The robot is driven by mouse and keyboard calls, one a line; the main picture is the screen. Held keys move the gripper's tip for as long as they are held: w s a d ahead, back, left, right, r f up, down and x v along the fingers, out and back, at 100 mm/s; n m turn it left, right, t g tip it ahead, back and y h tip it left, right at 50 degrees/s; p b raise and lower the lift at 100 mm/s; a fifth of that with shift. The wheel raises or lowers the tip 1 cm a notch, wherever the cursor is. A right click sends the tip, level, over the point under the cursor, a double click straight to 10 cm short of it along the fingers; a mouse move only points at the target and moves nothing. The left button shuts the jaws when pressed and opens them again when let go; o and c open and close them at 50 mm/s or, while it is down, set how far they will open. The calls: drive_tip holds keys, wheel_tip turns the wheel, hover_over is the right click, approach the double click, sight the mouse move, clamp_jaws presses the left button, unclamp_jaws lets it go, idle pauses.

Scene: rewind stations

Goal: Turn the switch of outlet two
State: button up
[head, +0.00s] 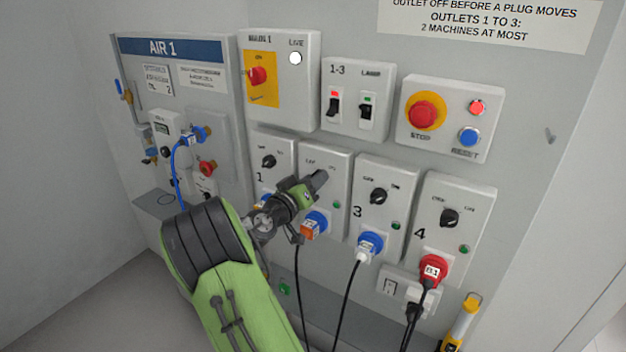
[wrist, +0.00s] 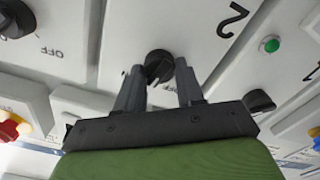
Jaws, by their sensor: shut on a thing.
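The switch of outlet two is a black round knob (wrist: 158,65) on a pale panel (wrist: 190,25) marked 2. It sits between the two fingertips of my gripper (wrist: 160,80), which is shut on it. A white mark shows on the knob's lower edge, but its exact setting is hard to read. In the head view my gripper (head: 316,183) reaches the outlet two panel (head: 335,165) and hides its knob. A green lamp (head: 337,204) shows on that panel, with a blue plug (head: 316,222) below.
Outlet one's knob (head: 268,161) is left, outlet three's knob (head: 378,196) and outlet four's knob (head: 450,217) right. The red stop button (head: 427,110) and the 1-3 rocker switch (head: 333,107) are above. Cables hang below. A red plug (head: 433,270) sits in outlet four.

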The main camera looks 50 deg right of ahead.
drive_tip(key=shift+w+f+n+p, duration=0.1)
drive_tip(key=shift+n+p, duration=1.55)
drive_tip(key=shift+n, duration=1.15)
drive_tip(key=shift+f+n+p, duration=0.1)
drive_tip(key=shift+n+p, duration=1.5)
drive_tip(key=shift+n, duration=1.2)
drive_tip(key=o, duration=1)
drive_tip(key=shift+o, duration=0.2)
drive_tip(key=s+a, duration=0.1)
drive_tip(key=a, duration=1.4)
drive_tip(key=shift+s+a+b, duration=0.25)
drive_tip(key=shift+a+b, duration=0.05)
drive_tip(key=shift+a, duration=0.1)
drive_tip(key=shift+s, duration=0.1)
